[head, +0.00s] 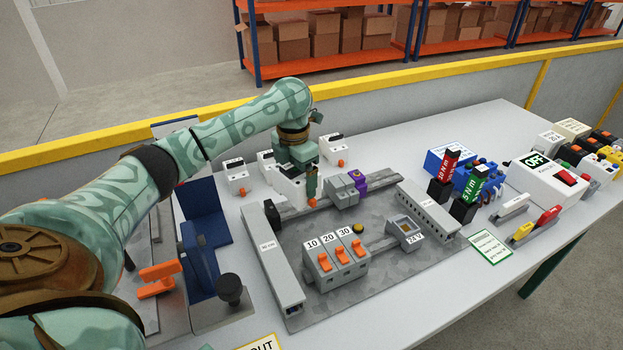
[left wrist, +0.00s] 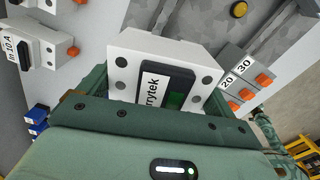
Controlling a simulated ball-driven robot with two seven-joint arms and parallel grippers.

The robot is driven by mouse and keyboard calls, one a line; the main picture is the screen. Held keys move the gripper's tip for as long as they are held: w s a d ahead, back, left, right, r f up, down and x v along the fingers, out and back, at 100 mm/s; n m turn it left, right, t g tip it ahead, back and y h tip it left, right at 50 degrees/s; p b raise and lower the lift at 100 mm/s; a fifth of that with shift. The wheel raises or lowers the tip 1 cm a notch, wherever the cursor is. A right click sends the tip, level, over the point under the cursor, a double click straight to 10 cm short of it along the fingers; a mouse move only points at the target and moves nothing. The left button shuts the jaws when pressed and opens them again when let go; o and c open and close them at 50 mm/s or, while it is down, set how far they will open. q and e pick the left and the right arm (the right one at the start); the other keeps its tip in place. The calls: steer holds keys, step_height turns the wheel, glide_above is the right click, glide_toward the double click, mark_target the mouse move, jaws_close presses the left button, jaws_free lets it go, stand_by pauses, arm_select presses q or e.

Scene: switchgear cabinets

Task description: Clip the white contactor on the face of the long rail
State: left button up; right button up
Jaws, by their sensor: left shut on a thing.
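My left gripper (head: 297,172) points down and is shut on the white contactor (head: 287,190). The contactor also shows in the left wrist view (left wrist: 118,62), between the green jaws, with a dark front, a green patch and partly hidden lettering. In the head view it is over the left part of the back rail (head: 322,200) on the grey plate. That rail, apparently the long one, carries a grey device (head: 341,190) and a purple one (head: 358,181). The jaws and contactor hide the rail there; I cannot tell whether the contactor touches it. My right gripper is not in view.
Slotted ducts stand at the plate's left (head: 276,265) and right (head: 428,208). Breakers marked 10, 20, 30 (head: 337,262) and a 24 V device (head: 405,232) are in front. White devices (head: 236,176) stand behind. A blue holder (head: 205,212) is left. Torque tools (head: 463,205) stand right.

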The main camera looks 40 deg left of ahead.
mark_target(290, 193)
arm_select(q)
steer(key=a+m, duration=0.2)
steer(key=m, duration=0.1)
steer(key=shift+s+a+f, duration=0.1)
steer(key=shift+f, duration=0.3)
steer(key=shift+r+p, duration=0.1)
steer(key=shift+p, duration=0.5)
steer(key=shift+f+b, duration=1.65)
steer(key=shift+f, duration=1.4)
steer(key=shift+r+p, duration=0.1)
steer(key=shift+p, duration=0.25)
steer(key=shift+p, duration=0.75)
steer(key=shift+s+f+b, duration=0.1)
steer(key=shift+f+b, duration=0.55)
steer(key=shift+f, duration=0.6)
